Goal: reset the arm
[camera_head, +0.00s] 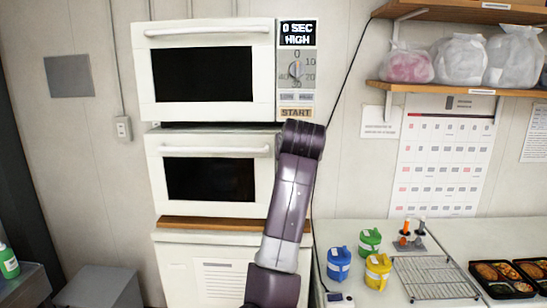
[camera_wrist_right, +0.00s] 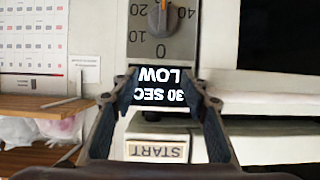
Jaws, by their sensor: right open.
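My right arm (camera_head: 288,195) reaches up in front of the lower microwave's control panel in the head view, hiding that panel and my right gripper's fingers. In the right wrist view, upside down, my right gripper (camera_wrist_right: 165,90) is open and empty. Its fingers frame a display (camera_wrist_right: 160,85) reading 30 SEC LOW. A dial (camera_wrist_right: 162,20) sits above the display in that picture, and a START button (camera_wrist_right: 158,150) below it. The upper microwave (camera_head: 205,28) shows 0 SEC HIGH on its display (camera_head: 297,33). The lower microwave (camera_head: 212,145) has its door shut. My left gripper is out of view.
A shelf (camera_head: 450,90) with bags stands above the calendar (camera_head: 438,160). Both microwave doors carry protruding handles.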

